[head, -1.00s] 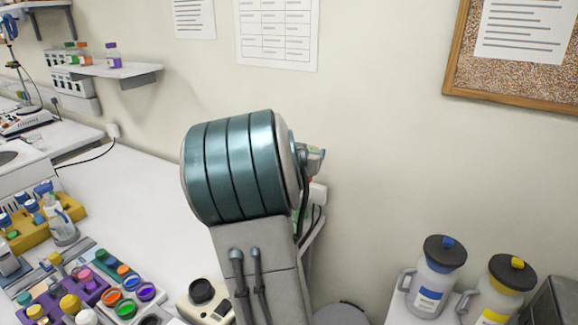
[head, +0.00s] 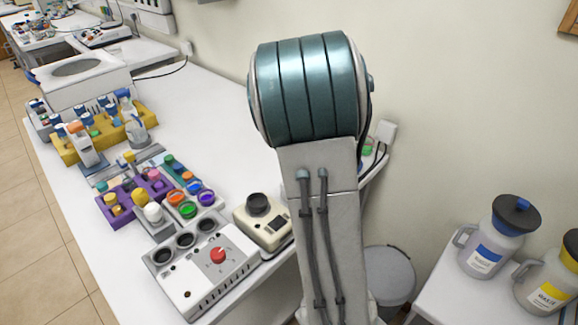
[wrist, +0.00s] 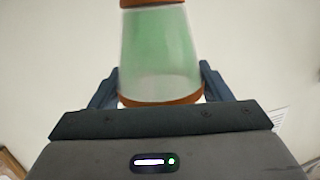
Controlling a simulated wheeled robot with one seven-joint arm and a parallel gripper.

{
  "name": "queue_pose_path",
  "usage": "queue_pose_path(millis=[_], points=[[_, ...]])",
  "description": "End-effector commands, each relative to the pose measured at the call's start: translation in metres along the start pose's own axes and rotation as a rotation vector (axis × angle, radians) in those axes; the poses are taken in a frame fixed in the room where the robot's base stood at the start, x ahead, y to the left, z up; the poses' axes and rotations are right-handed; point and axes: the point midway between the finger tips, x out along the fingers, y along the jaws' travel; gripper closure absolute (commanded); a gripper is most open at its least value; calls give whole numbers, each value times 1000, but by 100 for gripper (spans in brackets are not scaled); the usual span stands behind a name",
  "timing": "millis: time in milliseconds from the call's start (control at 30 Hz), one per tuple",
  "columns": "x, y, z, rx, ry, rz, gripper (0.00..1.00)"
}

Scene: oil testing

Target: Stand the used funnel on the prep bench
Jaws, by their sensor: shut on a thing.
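In the wrist view my gripper (wrist: 156,78) is shut on a translucent, green-tinted tapered piece with orange-brown bands at both ends, apparently the used funnel (wrist: 160,50). A dark finger lies on each side of it, and its upper end is cut off by the frame. A long white bench (head: 215,110) runs along the wall on the left. I cannot tell whether it is the prep bench.
A control box with a red knob (head: 190,268), a cream device (head: 265,222), a purple rack (head: 115,208) and a yellow rack (head: 68,152) crowd the bench's near part. Its middle is clear. Two jugs (head: 490,240) stand on a white table at right. A grey bin (head: 390,275) is between.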

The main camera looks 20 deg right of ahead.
Motion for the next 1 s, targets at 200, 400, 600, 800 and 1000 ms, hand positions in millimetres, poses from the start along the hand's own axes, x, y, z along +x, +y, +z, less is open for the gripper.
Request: queue_pose_path(millis=[200,400,600,800,1000], points=[[-30,-86,64,-2,-2,9,52],[-53,-122,100,2,0,31,52],[-59,-132,125,2,-1,40,52],[-54,-133,161,1,0,39,52],[-51,-133,177,5,1,38,52]])
